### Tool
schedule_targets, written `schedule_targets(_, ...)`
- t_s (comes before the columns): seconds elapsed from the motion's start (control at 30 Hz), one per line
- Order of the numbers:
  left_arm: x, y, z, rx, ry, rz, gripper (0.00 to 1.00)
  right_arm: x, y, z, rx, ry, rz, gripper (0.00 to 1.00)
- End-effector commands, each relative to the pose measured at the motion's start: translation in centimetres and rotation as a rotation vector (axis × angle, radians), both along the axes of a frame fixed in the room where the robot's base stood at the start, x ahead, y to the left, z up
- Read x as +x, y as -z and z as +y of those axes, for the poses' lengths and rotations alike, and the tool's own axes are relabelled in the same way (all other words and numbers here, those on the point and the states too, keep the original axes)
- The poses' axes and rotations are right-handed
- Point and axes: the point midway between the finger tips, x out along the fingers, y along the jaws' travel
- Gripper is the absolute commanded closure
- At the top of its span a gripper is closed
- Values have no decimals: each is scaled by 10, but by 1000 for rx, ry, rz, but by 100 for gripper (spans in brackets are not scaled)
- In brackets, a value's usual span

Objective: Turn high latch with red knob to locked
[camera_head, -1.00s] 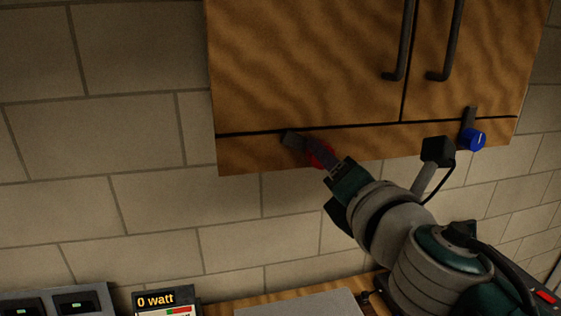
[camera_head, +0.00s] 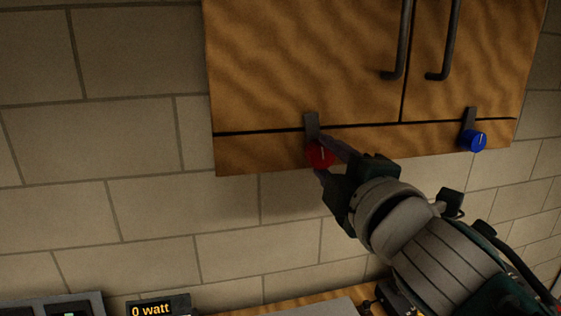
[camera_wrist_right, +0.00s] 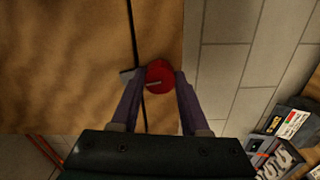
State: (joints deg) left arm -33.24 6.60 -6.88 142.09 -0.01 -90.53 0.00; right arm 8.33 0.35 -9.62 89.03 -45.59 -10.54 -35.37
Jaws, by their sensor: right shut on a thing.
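The red knob (camera_head: 320,155) sits on the lower strip of the wooden cabinet, with its grey latch bar (camera_head: 312,126) pointing up across the dark gap onto the left door. My right gripper (camera_head: 322,158) comes from the lower right and is shut on the red knob. In the right wrist view the red knob (camera_wrist_right: 159,76) is between the two fingertips, one on each side, and a white line shows on its face. The latch bar (camera_wrist_right: 127,74) shows partly there. My left gripper is not in view.
A blue knob (camera_head: 475,141) with an upright latch bar is at the right on the same strip. Two dark door handles (camera_head: 399,45) hang above. A meter reading 0 watt (camera_head: 158,306) stands below on the left. The tiled wall (camera_head: 120,150) left of the cabinet is clear.

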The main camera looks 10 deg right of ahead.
Motion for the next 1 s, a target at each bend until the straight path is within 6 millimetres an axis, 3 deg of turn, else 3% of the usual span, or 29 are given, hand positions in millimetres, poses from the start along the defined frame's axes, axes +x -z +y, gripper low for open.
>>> schedule_targets(0.4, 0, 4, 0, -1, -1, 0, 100, 0, 0, 0, 175, -1, 5, 100)
schedule_targets(0.93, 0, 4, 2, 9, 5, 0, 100, 0, 0, 0, 197, -1, 6, 100)
schedule_targets(0.97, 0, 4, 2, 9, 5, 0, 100, 0, 0, 0, 197, -1, 6, 53)
schedule_targets(1.0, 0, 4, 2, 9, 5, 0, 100, 0, 0, 0, 197, -1, 6, 48)
